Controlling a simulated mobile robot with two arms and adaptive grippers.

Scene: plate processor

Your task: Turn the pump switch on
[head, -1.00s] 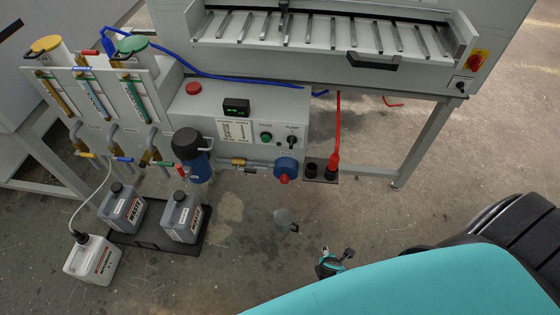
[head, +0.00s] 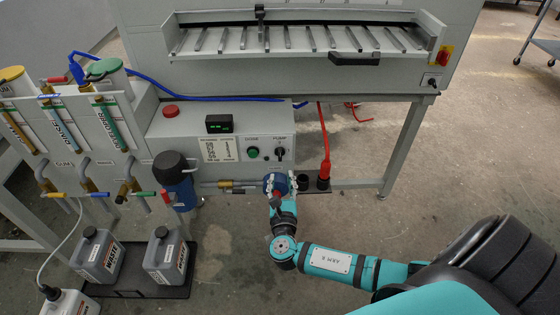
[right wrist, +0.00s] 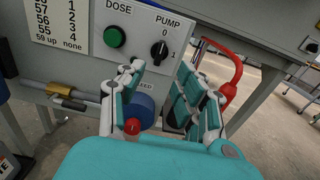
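The pump switch (head: 280,154) is a black rotary knob on the front right of the grey control box, under the label PUMP. In the right wrist view the switch (right wrist: 159,52) shows with marks 0 above and 1 to its right; I cannot tell its exact setting. My right gripper (head: 286,190) is just below and in front of the box. In the right wrist view my right gripper (right wrist: 165,90) is open and empty, its fingers spread below the switch, apart from it. My left gripper is not in view.
A green dose button (right wrist: 115,37) sits left of the switch. A blue valve (right wrist: 142,107) with a red knob (right wrist: 132,127) is low beside the fingers. A red hose (head: 324,150) hangs at the right.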

